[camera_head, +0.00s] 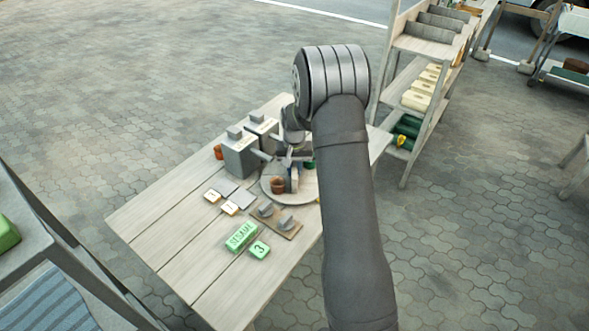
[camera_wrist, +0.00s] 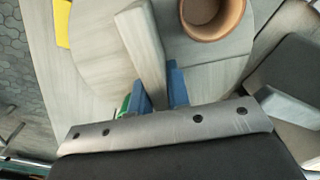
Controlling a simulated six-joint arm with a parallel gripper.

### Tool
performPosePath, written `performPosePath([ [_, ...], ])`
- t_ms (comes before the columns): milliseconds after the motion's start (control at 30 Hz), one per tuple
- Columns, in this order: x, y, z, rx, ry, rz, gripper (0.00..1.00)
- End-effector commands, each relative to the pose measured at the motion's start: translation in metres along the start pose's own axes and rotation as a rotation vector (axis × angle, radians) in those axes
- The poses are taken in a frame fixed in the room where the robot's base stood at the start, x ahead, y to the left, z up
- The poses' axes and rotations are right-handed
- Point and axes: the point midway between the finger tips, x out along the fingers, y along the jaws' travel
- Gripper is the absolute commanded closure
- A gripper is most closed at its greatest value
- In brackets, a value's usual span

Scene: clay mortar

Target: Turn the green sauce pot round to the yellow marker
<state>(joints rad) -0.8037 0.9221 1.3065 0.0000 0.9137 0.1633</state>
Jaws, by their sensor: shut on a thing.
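A round pale turntable (camera_head: 271,194) lies on the wooden table and also fills much of the wrist view (camera_wrist: 95,60). My gripper (camera_wrist: 160,92) has its blue fingers shut on a pale upright wooden handle (camera_wrist: 146,45) on the turntable. A brown open pot (camera_head: 278,185) stands on the turntable beside the handle; it shows in the wrist view (camera_wrist: 212,18). A small green thing (camera_head: 308,165), perhaps the green sauce pot, is partly hidden behind my gripper; a green sliver (camera_wrist: 125,106) shows by the left finger. The yellow marker (camera_wrist: 62,22) lies just outside the turntable's edge.
Grey box-shaped units (camera_head: 240,155) stand at the turntable's left. A board with grey pieces (camera_head: 276,220), green blocks (camera_head: 241,237) and small tiles lie in front. The table's left part is clear. A shelf (camera_head: 425,90) stands at the back right.

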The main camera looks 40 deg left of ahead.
Motion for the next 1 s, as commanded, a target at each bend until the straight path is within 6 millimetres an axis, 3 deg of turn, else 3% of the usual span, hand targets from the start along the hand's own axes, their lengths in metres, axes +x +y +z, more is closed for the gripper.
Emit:
performPosePath([
  [1000,-0.0013,-0.0019,-0.0022,0.509,0.005,-0.002,1.00],
])
